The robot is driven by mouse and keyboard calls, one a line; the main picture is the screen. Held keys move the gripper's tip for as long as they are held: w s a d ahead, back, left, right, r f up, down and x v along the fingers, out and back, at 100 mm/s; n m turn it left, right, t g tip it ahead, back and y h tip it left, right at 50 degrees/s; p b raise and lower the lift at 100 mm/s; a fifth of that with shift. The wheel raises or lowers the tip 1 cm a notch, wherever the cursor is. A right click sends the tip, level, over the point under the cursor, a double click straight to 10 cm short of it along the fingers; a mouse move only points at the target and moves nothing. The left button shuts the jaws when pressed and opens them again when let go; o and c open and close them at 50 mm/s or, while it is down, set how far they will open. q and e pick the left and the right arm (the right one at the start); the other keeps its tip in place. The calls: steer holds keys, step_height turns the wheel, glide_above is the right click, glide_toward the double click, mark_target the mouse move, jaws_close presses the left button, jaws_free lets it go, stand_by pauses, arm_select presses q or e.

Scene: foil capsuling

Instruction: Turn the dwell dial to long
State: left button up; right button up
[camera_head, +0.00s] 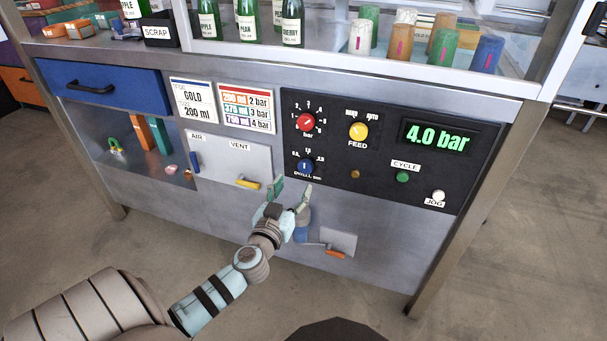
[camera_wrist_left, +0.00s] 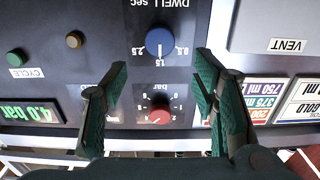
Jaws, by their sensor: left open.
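The dwell dial is a small blue knob (camera_head: 305,167) low on the black control panel, under the red bar dial. In the left wrist view, which is upside down, the blue knob (camera_wrist_left: 159,41) has its white mark toward 1.5, between 0.5 and 2.5. My left gripper (camera_head: 291,190) is open and empty, just below the knob in the head view. In the wrist view its green fingers (camera_wrist_left: 161,68) are spread, with the knob seen between and beyond their tips; no contact shows. My right gripper is not in view.
The red bar dial (camera_head: 306,122), yellow feed knob (camera_head: 358,131), green cycle button (camera_head: 402,177) and white jog button (camera_head: 438,196) share the panel. A yellow vent handle (camera_head: 248,184) is left of the gripper. An orange handle (camera_head: 334,254) sits below.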

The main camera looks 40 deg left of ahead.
mark_target(305, 168)
arm_select(q)
steer(key=x, duration=0.8)
steer(key=shift+w+f, duration=0.1)
steer(key=shift+w, duration=0.05)
steer(key=shift+c, duration=0.2)
steer(key=c, duration=1.1)
